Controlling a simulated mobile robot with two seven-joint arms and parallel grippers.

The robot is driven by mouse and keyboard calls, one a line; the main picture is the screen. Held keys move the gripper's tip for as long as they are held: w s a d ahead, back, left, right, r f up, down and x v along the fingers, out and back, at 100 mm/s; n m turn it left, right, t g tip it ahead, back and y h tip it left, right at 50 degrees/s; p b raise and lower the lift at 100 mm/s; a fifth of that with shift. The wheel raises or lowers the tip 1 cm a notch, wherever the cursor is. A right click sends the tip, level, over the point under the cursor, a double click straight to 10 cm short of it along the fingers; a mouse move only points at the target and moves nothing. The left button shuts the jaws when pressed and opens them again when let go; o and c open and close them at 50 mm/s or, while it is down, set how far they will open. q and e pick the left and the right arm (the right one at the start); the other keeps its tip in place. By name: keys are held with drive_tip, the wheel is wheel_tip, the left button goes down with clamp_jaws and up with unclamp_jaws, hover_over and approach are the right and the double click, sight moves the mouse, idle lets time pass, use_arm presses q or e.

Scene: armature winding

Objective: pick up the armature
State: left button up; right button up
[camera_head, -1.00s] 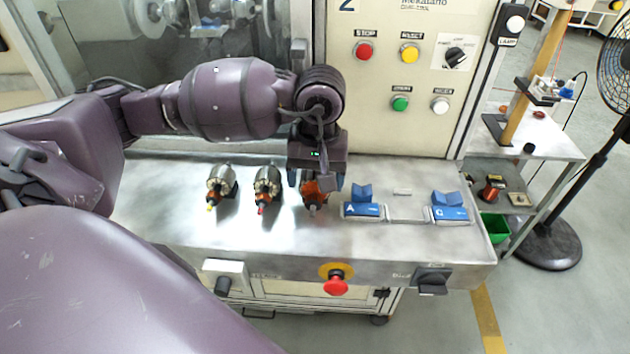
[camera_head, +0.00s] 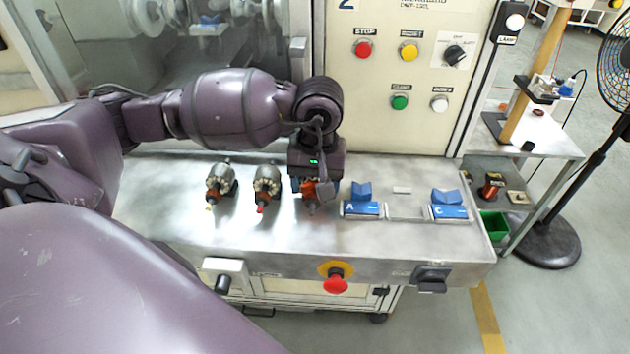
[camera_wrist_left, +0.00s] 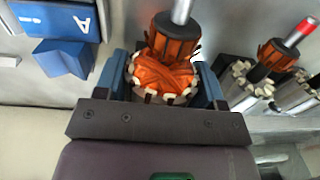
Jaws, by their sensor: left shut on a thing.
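An armature (camera_head: 309,188) with orange copper winding is at the right end of a row on the metal bench, mostly hidden by my gripper in the head view. In the left wrist view the same armature (camera_wrist_left: 165,75) shows its orange winding, commutator and steel shaft between blue fingers. My left gripper (camera_head: 316,187) is shut on it, with a finger on each side. My right gripper is not in view.
Blue V-shaped holders A (camera_head: 362,207) and C (camera_head: 449,208) are to the right on the bench (camera_head: 290,245). A panel with buttons (camera_head: 400,102) rises behind. A red emergency stop (camera_head: 336,284) is on the front edge. The bench front is clear.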

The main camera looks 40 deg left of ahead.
use_arm(q)
drive_tip(key=shift+r, duration=0.15)
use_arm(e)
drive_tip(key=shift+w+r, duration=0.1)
use_arm(q)
drive_tip(key=shift+r, duration=0.2)
wheel_tip(320, 180, up, 28)
drive_tip(key=shift+f, duration=0.25)
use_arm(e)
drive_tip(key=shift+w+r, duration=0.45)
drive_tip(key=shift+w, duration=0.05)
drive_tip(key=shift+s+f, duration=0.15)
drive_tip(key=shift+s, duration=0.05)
